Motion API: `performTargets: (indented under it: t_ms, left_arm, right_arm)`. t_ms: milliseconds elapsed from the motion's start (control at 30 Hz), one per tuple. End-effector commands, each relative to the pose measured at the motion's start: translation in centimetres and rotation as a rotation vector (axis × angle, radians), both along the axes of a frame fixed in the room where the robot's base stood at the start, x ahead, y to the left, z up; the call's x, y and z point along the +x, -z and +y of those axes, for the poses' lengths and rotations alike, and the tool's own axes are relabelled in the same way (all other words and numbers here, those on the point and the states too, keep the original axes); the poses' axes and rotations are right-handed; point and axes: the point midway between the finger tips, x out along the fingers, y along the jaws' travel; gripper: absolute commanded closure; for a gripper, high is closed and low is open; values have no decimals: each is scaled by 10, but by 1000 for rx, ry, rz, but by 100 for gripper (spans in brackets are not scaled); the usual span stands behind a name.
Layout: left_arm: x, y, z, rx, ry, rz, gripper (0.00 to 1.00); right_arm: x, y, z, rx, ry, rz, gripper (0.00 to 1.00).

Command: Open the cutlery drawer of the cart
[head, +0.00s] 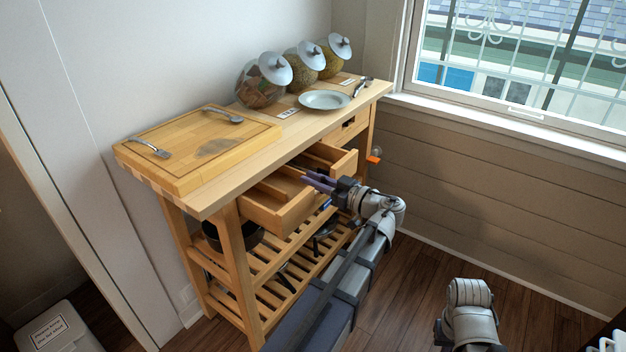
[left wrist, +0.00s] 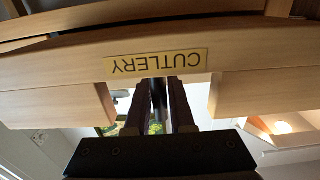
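The wooden cart (head: 243,192) stands along the wall in the head view. Its left drawer (head: 285,222) is pulled well out, and its middle drawer (head: 346,163) is also partly out. In the left wrist view, a wooden drawer front carries an upside-down CUTLERY label (left wrist: 156,62). My left gripper (head: 314,180) overlaps the area by the open drawers' fronts. Its dark fingers, also in the left wrist view (left wrist: 160,95), are apart at the label's edge, in a gap of the drawer front. Contact cannot be told. My right gripper is not clearly visible.
On the cart top are a cutting board (head: 195,150) with cutlery, a white plate (head: 324,99) and several lidded jars (head: 306,62). Slatted shelves (head: 290,275) below hold dark pans. A small bin (head: 55,330) stands at lower left.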

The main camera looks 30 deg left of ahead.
Motion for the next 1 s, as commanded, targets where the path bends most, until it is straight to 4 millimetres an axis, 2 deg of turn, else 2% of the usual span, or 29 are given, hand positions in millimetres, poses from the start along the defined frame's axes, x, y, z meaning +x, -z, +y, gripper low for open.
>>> performTargets:
  t_ms: [33,167,1000]
  left_arm:
    - [0,0,0,0,0,0,85]
    - [0,0,0,0,0,0,100]
    - [0,0,0,0,0,0,100]
  right_arm:
    - [0,0,0,0,0,0,100]
    - [0,0,0,0,0,0,100]
    - [0,0,0,0,0,0,100]
